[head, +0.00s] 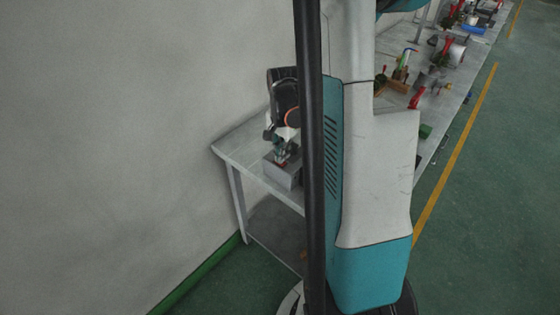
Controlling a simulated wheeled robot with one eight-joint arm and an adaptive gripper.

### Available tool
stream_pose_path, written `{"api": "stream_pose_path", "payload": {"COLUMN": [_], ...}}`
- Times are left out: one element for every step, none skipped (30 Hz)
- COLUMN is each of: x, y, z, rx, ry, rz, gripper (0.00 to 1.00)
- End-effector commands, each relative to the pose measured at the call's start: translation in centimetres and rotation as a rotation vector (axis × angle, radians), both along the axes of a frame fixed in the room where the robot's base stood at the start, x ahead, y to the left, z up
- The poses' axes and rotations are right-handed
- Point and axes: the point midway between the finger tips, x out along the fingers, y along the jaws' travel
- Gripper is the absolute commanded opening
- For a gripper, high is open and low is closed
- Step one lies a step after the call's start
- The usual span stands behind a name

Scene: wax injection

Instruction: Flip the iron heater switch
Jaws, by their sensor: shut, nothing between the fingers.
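A grey metal box (279,174) stands on the near left end of the long workbench in the head view; I take it for the iron heater. Something small and red (284,163) shows on top of it, which may be the switch, but it is too small to tell. My gripper (281,158) points down at the top of the box, shut and with nothing held. It is close to the red part; whether it touches it I cannot tell. My own column and body hide the box's right side and the bench beyond.
The workbench (236,152) runs along the wall from the lower left to the upper right. Tools (405,60) and red-handled devices (416,98) crowd its far part. A plain wall (120,120) closes the left. Green floor (500,200) with a yellow line is free on the right.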

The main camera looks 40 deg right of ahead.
Motion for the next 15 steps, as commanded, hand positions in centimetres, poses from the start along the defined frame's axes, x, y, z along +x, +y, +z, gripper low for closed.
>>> {"api": "stream_pose_path", "payload": {"x": [0.0, 0.0, 0.0, 0.0, 0.0, 0.0, 0.0, 0.0, 0.0, 0.0, 0.0, 0.0, 0.0, 0.0, 0.0], "y": [0.0, 0.0, 0.0, 0.0, 0.0, 0.0, 0.0, 0.0, 0.0, 0.0, 0.0, 0.0, 0.0, 0.0, 0.0], "z": [0.0, 0.0, 0.0, 0.0, -0.01, -0.02, -0.04, -0.07, -0.11, -0.15, -0.19, -0.25, -0.3, -0.34, -0.4], "rx": [0.0, 0.0, 0.0, 0.0, 0.0, 0.0, 0.0, 0.0, 0.0, 0.0, 0.0, 0.0, 0.0, 0.0, 0.0], "ry": [0.0, 0.0, 0.0, 0.0, 0.0, 0.0, 0.0, 0.0, 0.0, 0.0, 0.0, 0.0, 0.0, 0.0, 0.0], "rz": [0.0, 0.0, 0.0, 0.0, 0.0, 0.0, 0.0, 0.0, 0.0, 0.0, 0.0, 0.0, 0.0, 0.0, 0.0], "gripper": [0.0, 0.0, 0.0, 0.0, 0.0, 0.0, 0.0, 0.0, 0.0, 0.0, 0.0, 0.0, 0.0, 0.0, 0.0]}}
